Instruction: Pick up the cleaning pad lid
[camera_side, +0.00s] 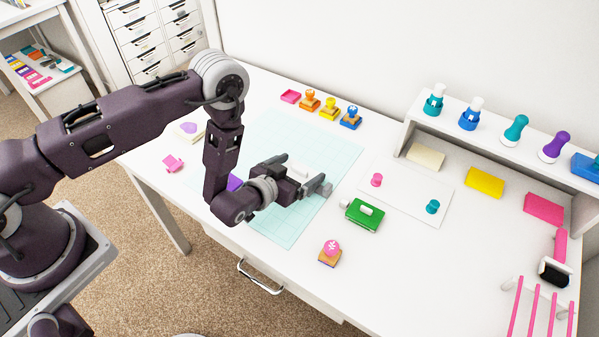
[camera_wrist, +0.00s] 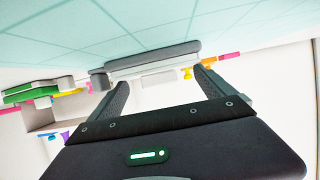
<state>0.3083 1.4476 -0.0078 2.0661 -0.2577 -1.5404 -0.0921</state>
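My gripper (camera_side: 314,186) is low over the pale blue grid mat (camera_side: 285,237). In the wrist view its two dark fingers (camera_wrist: 160,80) are apart, with an open gap between them. A long grey and white block (camera_wrist: 152,54), which looks like the cleaning pad with its lid, lies just beyond the fingertips, roughly across the gap. I cannot clearly tell lid from pad. In the side view a white piece (camera_side: 298,169) shows behind my gripper; the gripper hides part of that spot. I see no firm contact with the fingers.
A pink-topped stamp (camera_side: 330,252) is near the front edge. Several coloured stamps (camera_side: 329,108) stand at the back. A white sheet (camera_side: 405,190) and a shelf (camera_side: 412,130) are on the right.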

